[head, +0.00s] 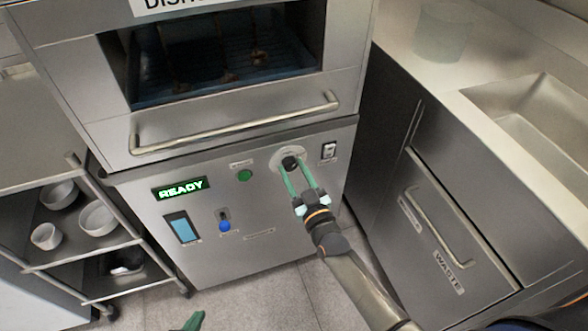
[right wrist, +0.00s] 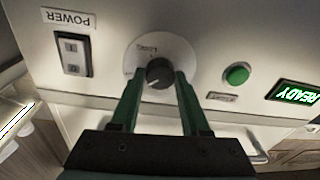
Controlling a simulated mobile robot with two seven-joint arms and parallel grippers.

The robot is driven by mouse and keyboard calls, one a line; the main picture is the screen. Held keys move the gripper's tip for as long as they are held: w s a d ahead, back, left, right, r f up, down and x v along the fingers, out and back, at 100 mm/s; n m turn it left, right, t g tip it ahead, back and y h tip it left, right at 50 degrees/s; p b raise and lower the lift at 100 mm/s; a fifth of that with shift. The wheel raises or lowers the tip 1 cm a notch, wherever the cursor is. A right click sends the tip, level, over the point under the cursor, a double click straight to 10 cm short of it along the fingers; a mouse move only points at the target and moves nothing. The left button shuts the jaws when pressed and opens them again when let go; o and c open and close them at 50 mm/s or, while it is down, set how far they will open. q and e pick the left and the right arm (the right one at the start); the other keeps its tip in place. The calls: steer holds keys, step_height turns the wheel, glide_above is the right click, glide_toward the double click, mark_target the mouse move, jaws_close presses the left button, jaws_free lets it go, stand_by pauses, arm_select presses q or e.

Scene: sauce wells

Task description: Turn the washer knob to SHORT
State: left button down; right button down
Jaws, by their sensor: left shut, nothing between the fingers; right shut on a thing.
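The washer knob (head: 290,163) is a small black knob on a pale round dial on the washer's steel front panel. It also shows in the right wrist view (right wrist: 158,72), where the dial (right wrist: 178,52) appears upside down with a word like LONG near its upper edge. The SHORT mark is not legible. My right gripper (head: 294,170) has its green fingers on both sides of the knob and is shut on it. My left gripper (head: 188,321) shows only as a green fingertip at the bottom edge, shut and empty, well away from the panel.
The washer handle (head: 235,127) runs above. A shelf with bowls (head: 97,218) stands left, a waste cabinet (head: 455,235) right.

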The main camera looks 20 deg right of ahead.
steer(key=shift+m+h, duration=0.3)
steer(key=shift+m, duration=1.7)
steer(key=shift+c, duration=1.9)
jaws_free()
steer(key=s+f+p, duration=0.1)
steer(key=s, duration=1.1)
steer(key=shift+s+d, duration=0.25)
steer(key=shift+d, duration=0.15)
steer(key=shift+f, duration=0.1)
